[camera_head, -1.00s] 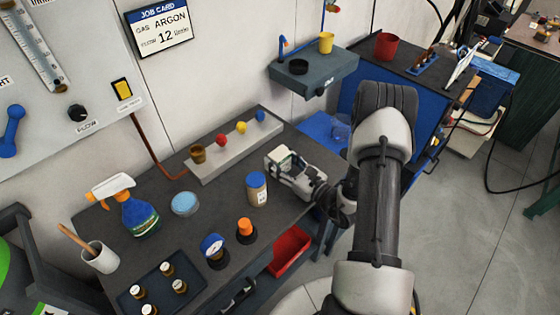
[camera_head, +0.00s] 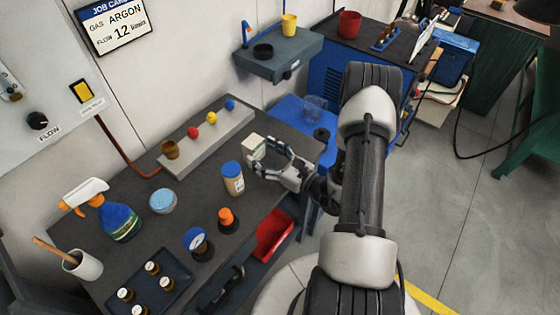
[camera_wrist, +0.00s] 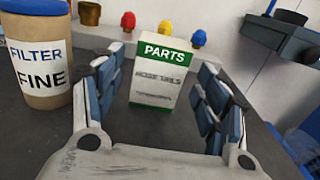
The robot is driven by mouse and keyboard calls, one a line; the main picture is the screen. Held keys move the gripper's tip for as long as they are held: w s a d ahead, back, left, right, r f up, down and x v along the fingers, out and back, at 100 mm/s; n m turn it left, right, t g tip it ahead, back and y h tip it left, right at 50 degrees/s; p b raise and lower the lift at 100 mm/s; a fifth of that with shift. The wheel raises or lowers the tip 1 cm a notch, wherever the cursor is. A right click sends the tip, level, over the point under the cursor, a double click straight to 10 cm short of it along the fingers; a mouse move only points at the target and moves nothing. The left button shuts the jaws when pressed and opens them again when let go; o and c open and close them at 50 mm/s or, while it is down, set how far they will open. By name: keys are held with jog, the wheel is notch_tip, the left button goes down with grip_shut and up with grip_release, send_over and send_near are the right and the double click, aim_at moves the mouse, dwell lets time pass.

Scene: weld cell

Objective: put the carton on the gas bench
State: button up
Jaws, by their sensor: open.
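The carton (camera_wrist: 163,75) is a white box with green bands, marked PARTS. It stands upright on the dark-topped gas bench (camera_head: 190,200), below the argon job card; in the head view the carton (camera_head: 252,146) is near the bench's right end. My gripper (camera_wrist: 160,65) is open, with a finger on each side of the carton's near face and visible gaps between fingers and box in the wrist view. In the head view my gripper (camera_head: 262,153) reaches in from the right, at the carton's near right side. The carton's lower part is partly hidden by a finger there.
A blue-lidded filter jar (camera_head: 232,179) stands close left of my gripper. Behind the carton is a grey rail with coloured knobs (camera_head: 212,118). An orange-topped fitting (camera_head: 227,219), a gauge (camera_head: 196,242) and a bottle tray (camera_head: 150,284) stand nearer. A wall shelf (camera_head: 280,58) hangs behind.

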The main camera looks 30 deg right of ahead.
jog(key=p+v, duration=0.1)
jog(key=v, duration=0.6)
jog(key=shift+s+d+r, duration=0.1)
jog(key=shift+s, duration=0.05)
jog(key=shift+s+r, duration=0.15)
jog(key=shift+r, duration=0.1)
jog(key=a+r+n+y, duration=0.1)
jog(key=a+r+n+g+y, duration=0.1)
jog(key=a+r+n+y, duration=0.1)
jog(key=r, duration=0.1)
jog(key=shift+w+a+n+g, duration=0.3)
jog(key=shift+w+a+g, duration=0.05)
jog(key=shift+w+g, duration=0.05)
jog(key=s+a+r+n+g+y, duration=0.2)
jog(key=s+a+r+n+g, duration=0.2)
jog(key=a+r+n+g, duration=0.3)
jog(key=s+a+r+n+g+y, duration=0.2)
jog(key=s+a+r+n+g, duration=0.3)
jog(key=a+n, duration=0.35)
jog(key=s+a+r+n+g+h, duration=0.2)
jog(key=s+r+n+g+h, duration=0.15)
jog(key=s+n+h, duration=0.4)
jog(key=s+d+r+n+t+h, duration=0.2)
jog(key=d+r+n+t+h, duration=0.3)
jog(key=r, duration=0.1)
jog(key=shift+d+h, duration=0.35)
jog(key=shift+d, duration=0.05)
